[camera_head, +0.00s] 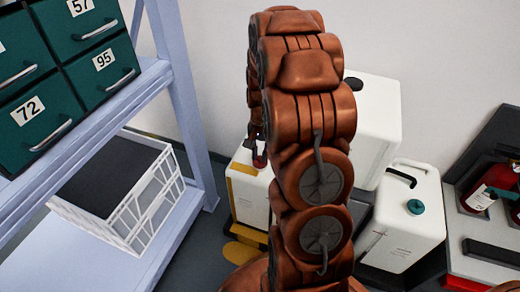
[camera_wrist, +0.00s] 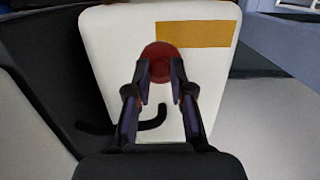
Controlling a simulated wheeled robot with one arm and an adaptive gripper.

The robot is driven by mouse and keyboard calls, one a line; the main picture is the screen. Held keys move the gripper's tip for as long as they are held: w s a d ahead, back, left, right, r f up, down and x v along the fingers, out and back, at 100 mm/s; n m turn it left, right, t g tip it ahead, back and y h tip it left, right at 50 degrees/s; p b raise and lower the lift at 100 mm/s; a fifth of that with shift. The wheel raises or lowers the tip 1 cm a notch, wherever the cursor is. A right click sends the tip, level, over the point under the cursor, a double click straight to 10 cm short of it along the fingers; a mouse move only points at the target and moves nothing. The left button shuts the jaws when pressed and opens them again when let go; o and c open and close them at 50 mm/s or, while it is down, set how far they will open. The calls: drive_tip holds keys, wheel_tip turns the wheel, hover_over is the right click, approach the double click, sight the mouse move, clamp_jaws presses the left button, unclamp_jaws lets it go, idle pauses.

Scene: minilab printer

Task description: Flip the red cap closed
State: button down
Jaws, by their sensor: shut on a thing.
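The red cap (camera_wrist: 157,51) is a round, dark red disc on the top face of a white canister (camera_wrist: 110,60). My gripper (camera_wrist: 161,70) is over the cap from above, with one finger on each side of its near part, shut on it. The fingers hide some of the cap's edge, and I cannot tell its tilt. In the head view my arm hides much of this canister (camera_head: 248,208), and only a small red bit of the cap (camera_head: 260,161) shows near the gripper.
The canister has a yellow label (camera_wrist: 197,33) and a black handle (camera_wrist: 150,124). A larger white canister (camera_head: 378,120) and one with a teal cap (camera_head: 405,220) stand to the right. A shelf with a white crate (camera_head: 140,215) and green drawers (camera_head: 88,25) is at the left.

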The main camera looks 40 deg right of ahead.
idle(0.3)
drive_tip(key=c, duration=1)
unclamp_jaws()
drive_tip(key=r, duration=0.8)
drive_tip(key=d+r, duration=0.1)
drive_tip(key=r, duration=0.3)
drive_tip(key=shift+w, duration=0.2)
